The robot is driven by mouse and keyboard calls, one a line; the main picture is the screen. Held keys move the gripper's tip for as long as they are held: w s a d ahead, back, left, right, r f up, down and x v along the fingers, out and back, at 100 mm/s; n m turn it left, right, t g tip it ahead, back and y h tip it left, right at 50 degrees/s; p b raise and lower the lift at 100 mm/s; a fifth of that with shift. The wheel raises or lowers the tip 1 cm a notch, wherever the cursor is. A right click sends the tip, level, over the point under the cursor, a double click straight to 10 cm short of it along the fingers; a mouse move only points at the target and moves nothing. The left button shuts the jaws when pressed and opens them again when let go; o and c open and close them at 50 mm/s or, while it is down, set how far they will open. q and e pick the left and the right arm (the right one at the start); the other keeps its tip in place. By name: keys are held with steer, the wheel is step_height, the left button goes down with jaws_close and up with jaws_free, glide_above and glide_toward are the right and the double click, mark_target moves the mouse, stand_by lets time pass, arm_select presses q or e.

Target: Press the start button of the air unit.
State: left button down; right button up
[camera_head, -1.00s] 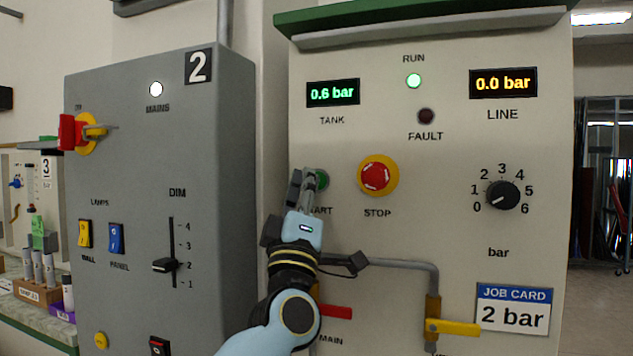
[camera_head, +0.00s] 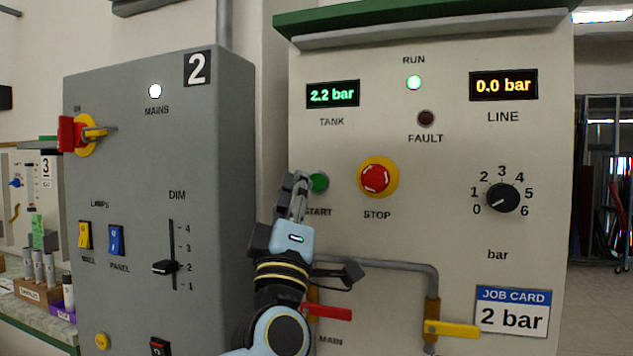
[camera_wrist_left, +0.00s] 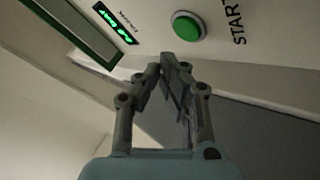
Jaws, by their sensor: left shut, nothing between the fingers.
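The air unit (camera_head: 450,150) is a pale panel with a green top edge. Its green START button (camera_head: 319,182) sits left of the red STOP button (camera_head: 377,177). My left gripper (camera_head: 297,182) is shut and empty, just left of the green button and apart from it. In the left wrist view the START button (camera_wrist_left: 188,27) shows whole beyond the shut fingertips (camera_wrist_left: 170,68). The TANK display (camera_head: 333,94) reads 2.2 bar. My right gripper is not in view.
The LINE display (camera_head: 503,84) reads 0.0 bar and the dial (camera_head: 502,196) points near 0. A red lever (camera_head: 327,312), a yellow lever (camera_head: 452,328) and a grey pipe (camera_head: 400,264) lie below. A grey cabinet (camera_head: 135,240) stands close on the left.

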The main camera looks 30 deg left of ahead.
arm_select(q)
steer(key=shift+s+d, duration=0.2)
steer(key=shift+s, duration=0.65)
steer(key=shift+s+d, duration=0.15)
steer(key=shift+s, duration=0.65)
